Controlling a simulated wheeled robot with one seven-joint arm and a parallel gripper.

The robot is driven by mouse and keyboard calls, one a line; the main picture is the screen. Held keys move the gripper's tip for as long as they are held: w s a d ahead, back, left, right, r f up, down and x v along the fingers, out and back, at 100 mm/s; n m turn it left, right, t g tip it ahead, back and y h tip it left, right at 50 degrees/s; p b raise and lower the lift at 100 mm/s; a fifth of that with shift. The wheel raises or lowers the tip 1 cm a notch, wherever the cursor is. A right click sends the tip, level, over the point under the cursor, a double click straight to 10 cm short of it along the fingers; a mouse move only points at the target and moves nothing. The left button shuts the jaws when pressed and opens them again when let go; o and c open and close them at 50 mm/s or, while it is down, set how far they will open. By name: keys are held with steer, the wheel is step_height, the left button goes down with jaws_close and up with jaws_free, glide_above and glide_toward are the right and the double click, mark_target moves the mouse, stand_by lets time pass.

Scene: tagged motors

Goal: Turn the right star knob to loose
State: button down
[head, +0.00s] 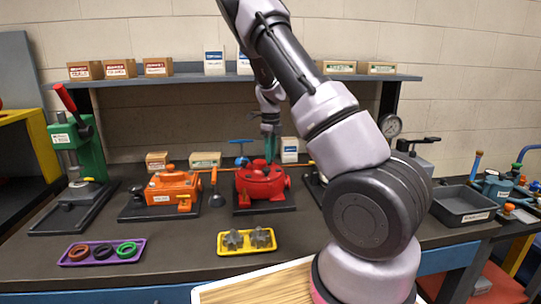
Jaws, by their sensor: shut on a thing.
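The red motor housing (262,186) sits on a dark base plate in the middle of the bench. My gripper (270,156) points down at its top, towards the back right, and is shut. A small part of the housing top is between or just under the fingertips, in the place of the right star knob. The knob itself is mostly hidden, so its shape and its loose or tight position cannot be read. A red raised part (258,164) shows just left of the fingertips.
An orange motor (173,188) stands left. A blue-handled valve (240,144) is close behind left. In front are a yellow tray (246,250) with grey star-shaped parts and a purple tray (70,262) with rings. A shelf (190,78) runs behind; my arm hides the bench right.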

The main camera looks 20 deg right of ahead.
steer(key=n, duration=0.5)
steer(key=shift+d+n, duration=0.1)
steer(key=shift+n, duration=0.3)
steer(key=n, duration=0.4)
steer(key=shift+w, duration=0.1)
steer(key=n, duration=0.5)
steer(key=shift+n, duration=0.4)
steer(key=n, duration=0.5)
steer(key=shift+w+f, duration=0.1)
steer(key=shift+f, duration=0.05)
steer(key=n, duration=1)
steer(key=shift+a, duration=0.25)
steer(key=n, duration=0.5)
steer(key=shift+a+n, duration=0.1)
steer(key=shift+n, duration=0.3)
steer(key=n, duration=0.4)
steer(key=shift+n, duration=0.4)
